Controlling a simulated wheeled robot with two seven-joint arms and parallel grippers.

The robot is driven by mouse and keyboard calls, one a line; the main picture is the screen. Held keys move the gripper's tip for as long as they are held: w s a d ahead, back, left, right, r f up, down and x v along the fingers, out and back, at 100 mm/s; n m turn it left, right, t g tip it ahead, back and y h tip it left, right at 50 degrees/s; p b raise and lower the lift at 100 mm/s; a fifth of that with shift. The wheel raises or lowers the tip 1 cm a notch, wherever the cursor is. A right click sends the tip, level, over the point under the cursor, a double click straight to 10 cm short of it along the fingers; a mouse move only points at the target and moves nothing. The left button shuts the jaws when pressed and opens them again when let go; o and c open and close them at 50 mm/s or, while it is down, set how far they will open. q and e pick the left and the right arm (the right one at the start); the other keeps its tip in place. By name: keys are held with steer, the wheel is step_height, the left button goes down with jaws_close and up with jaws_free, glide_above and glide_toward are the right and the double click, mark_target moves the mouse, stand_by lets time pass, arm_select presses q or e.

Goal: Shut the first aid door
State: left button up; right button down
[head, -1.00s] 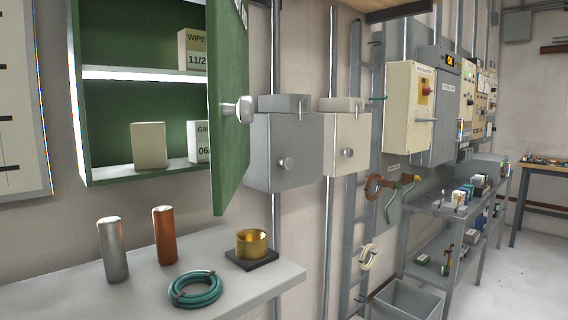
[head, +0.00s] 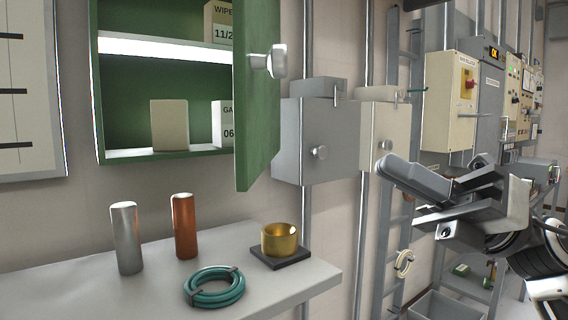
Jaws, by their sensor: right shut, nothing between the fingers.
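The green first aid cabinet (head: 97,95) hangs on the wall at the upper left, with boxes on its shelves. Its green door (head: 258,130) stands open, swung out toward me from the cabinet's right side. A silver knob (head: 270,62) sits on the door's outer face. My right gripper (head: 398,192) has come in at the right. It is shut and empty, pointing left, and shows well to the right of the door, apart from it. My left gripper is not in view.
Below the cabinet a grey shelf (head: 80,290) carries a silver cylinder (head: 127,238), a copper cylinder (head: 185,226), a teal coil (head: 214,287) and a brass cup (head: 280,240). Grey (head: 315,150) and cream boxes are on the wall right of the door.

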steer(key=s+d+r+n+h, duration=0.1)
steer(key=s+r+n+h, duration=0.2)
steer(key=n+h, duration=0.25)
steer(key=p, duration=0.1)
glide_toward(249, 138)
steer(key=shift+n, duration=0.35)
steer(key=a, duration=0.6)
steer(key=shift+w, duration=0.15)
steer(key=shift+a, duration=0.3)
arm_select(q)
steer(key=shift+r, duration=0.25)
arm_select(e)
steer(key=shift+a+f, duration=0.1)
steer(key=shift+a, duration=0.05)
steer(key=shift+w+a, duration=0.1)
